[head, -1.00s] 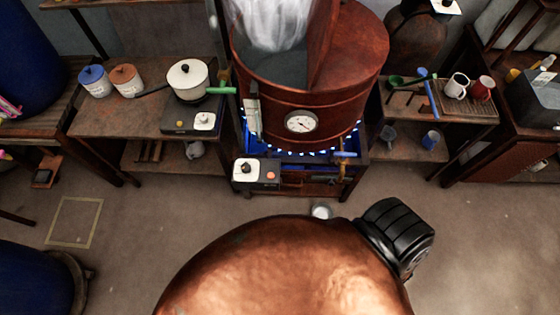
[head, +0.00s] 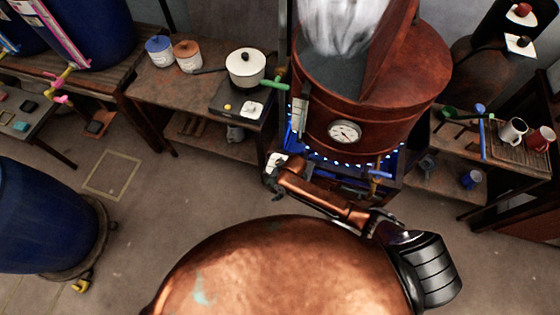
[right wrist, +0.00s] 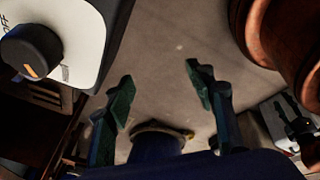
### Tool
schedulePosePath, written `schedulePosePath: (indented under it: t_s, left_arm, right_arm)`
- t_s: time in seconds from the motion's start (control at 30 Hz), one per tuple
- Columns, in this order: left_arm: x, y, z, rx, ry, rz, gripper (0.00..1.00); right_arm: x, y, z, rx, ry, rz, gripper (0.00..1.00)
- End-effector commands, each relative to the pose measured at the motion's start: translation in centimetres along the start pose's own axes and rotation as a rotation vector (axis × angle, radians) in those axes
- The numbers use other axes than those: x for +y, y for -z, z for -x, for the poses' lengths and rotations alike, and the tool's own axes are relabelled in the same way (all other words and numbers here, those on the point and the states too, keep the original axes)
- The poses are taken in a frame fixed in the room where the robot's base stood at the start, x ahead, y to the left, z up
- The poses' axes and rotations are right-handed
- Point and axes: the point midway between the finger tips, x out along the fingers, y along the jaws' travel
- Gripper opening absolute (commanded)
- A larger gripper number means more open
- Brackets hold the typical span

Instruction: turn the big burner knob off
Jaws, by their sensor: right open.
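The big vat (head: 365,120) stands over a ring of small blue flames (head: 345,163). A white control plate (head: 277,160) at the burner's front left is partly covered by my right gripper (head: 271,186) in the head view. In the right wrist view a black knob (right wrist: 30,52) with an orange mark sits on a white panel (right wrist: 85,22), with the letters OFF beside it. My right gripper (right wrist: 162,92) is open and empty; the knob lies to the left of its fingers, apart from them. My left gripper is not in view.
A white pot (head: 245,70) stands on a smaller burner on the left bench (head: 165,105). Mugs (head: 513,132) stand on the right bench. A blue barrel (head: 45,220) is at the lower left. The floor (head: 170,205) between is clear.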

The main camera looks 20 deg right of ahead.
Motion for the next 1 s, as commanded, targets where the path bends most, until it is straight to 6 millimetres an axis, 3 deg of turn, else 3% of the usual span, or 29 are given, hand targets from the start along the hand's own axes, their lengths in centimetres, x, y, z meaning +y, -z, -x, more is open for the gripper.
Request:
schedulePosePath:
  t_s: [0.03,0.13,0.3,0.4,0.57,0.73,1.0]
  left_arm:
    - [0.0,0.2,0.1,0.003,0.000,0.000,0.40]
    - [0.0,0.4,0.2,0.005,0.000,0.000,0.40]
    - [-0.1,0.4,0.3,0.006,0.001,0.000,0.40]
    - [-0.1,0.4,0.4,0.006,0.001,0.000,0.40]
    - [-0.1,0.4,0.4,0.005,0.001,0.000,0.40]
    - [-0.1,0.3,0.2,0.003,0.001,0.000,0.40]
    - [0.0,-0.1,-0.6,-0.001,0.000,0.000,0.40]
  right_arm:
    - [2.0,1.1,1.5,-0.013,0.017,0.155,0.50]
    - [4.1,1.8,3.5,-0.045,0.090,0.464,0.50]
    - [7.8,-0.6,6.8,-0.115,0.217,0.861,0.50]
    - [9.8,-2.4,8.7,-0.148,0.280,1.009,0.50]
    - [11.3,-4.1,10.6,-0.169,0.336,1.124,0.50]
    - [11.5,-4.8,10.3,-0.173,0.352,1.151,0.50]
    - [10.7,-6.0,6.4,-0.171,0.351,1.150,0.50]
